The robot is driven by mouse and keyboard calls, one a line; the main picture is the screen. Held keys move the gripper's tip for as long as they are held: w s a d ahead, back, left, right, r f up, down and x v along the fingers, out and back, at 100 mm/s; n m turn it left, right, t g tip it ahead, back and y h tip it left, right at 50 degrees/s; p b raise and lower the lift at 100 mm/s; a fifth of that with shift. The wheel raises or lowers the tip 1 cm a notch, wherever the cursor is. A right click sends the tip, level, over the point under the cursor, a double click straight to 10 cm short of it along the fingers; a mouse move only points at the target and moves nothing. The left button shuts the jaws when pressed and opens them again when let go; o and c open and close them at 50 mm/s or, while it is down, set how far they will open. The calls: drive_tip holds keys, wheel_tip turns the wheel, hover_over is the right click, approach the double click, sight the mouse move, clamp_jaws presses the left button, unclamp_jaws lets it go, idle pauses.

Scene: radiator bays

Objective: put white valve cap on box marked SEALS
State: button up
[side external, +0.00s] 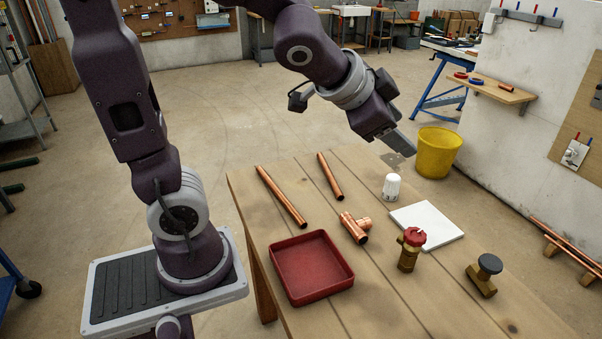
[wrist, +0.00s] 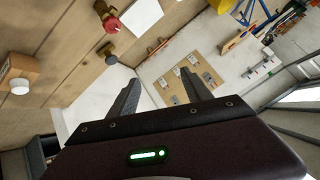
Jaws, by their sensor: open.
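The white valve cap (side external: 391,187) stands upright on the wooden table, behind the white square plate (side external: 427,222). No box with a readable SEALS mark shows in either view.
On the table are a red tray (side external: 312,267), copper pipes (side external: 281,196) (side external: 330,176), a copper tee (side external: 354,228), a red-handled valve (side external: 410,250) and a dark-knobbed valve (side external: 484,275). A yellow bucket (side external: 437,153) stands on the floor behind. A wall shelf (side external: 492,88) is at right.

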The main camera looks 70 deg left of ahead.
drive_tip(key=s+d+f+n+g+h, duration=0.1)
drive_tip(key=s+n+g, duration=0.3)
drive_tip(key=s, duration=1.6)
drive_tip(key=shift+s+d+f+n, duration=0.4)
drive_tip(key=shift+d+f, duration=0.1)
drive_tip(key=shift+f, duration=0.2)
